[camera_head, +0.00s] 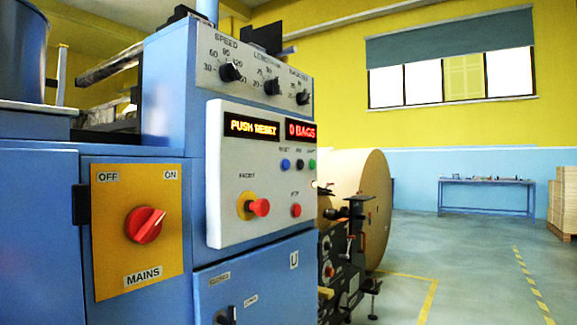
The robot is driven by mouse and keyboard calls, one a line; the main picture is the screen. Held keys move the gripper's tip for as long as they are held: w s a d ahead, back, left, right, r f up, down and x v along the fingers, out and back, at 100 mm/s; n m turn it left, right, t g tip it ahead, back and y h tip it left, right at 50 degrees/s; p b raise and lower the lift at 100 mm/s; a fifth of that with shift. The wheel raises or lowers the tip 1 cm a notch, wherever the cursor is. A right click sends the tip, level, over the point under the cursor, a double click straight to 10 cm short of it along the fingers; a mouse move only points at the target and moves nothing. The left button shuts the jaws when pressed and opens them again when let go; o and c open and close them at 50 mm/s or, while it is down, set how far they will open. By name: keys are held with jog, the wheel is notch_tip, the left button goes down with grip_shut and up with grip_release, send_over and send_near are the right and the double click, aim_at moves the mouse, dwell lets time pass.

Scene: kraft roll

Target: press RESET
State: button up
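The blue RESET button (285,164) is at the left of a row of small buttons on the light grey control panel (225,180). A black button (299,163) and a green button (312,163) sit to its right. An orange display (251,127) above reads "PUSH RESET". A red display (301,132) beside it reads "0 BAGS". A red mushroom button (260,207) on a yellow base and a red button (296,210) are below. The red MAINS switch (145,225) points up and right, toward ON. My gripper is not in view.
Three black knobs (272,87) sit above the displays. A large brown paper roll (370,205) and black machine parts (340,265) stand right of the panel. Open floor (465,265) with yellow lines lies farther right. A blue table (487,181) and stacked boxes (564,203) are at the back.

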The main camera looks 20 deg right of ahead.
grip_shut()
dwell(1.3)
